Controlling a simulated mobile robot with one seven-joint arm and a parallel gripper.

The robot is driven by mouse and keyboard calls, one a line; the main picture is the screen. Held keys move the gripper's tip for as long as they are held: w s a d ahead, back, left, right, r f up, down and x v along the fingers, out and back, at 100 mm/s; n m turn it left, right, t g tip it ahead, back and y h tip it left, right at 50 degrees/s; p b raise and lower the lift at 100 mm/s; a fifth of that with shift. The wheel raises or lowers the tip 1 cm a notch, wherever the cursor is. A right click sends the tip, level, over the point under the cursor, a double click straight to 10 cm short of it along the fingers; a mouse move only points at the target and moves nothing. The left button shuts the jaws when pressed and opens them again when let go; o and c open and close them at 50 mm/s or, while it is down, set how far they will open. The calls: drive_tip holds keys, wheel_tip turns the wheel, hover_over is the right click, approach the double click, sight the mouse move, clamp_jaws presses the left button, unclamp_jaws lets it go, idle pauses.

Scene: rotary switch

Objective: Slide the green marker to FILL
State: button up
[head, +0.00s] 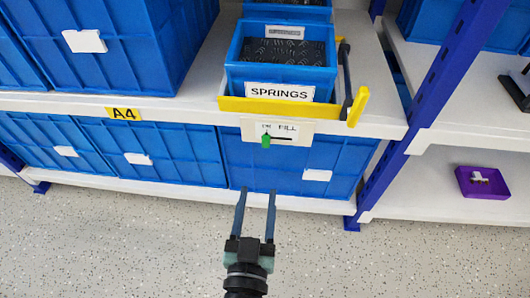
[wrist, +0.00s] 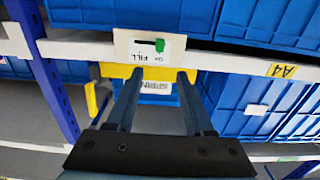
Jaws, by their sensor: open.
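A white card (head: 276,131) on the shelf's front edge bears small print, with FILL on the right and a shorter, blurred word on the left. The green marker (head: 266,141) sits at the left end of a dark slot, under the left word. In the wrist view, which is upside down, the card (wrist: 141,47) shows the green marker (wrist: 161,44) at the slot's right end, away from FILL. My gripper (head: 256,193) is open and empty, below and in front of the card. Its fingers (wrist: 160,74) point toward the shelf, apart from the marker.
A blue bin labelled SPRINGS (head: 281,67) stands in a yellow-edged holder (head: 277,106) above the card. Large blue crates (head: 175,150) fill the lower shelf. A blue upright (head: 385,170) stands to the right, with a purple tray (head: 482,182) beyond. The floor in front is clear.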

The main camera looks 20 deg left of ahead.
sight(265, 143)
drive_tip(key=b+x, duration=0.5)
drive_tip(key=x, duration=0.7)
drive_tip(key=shift+w, duration=0.35)
clamp_jaws()
idle(1.0)
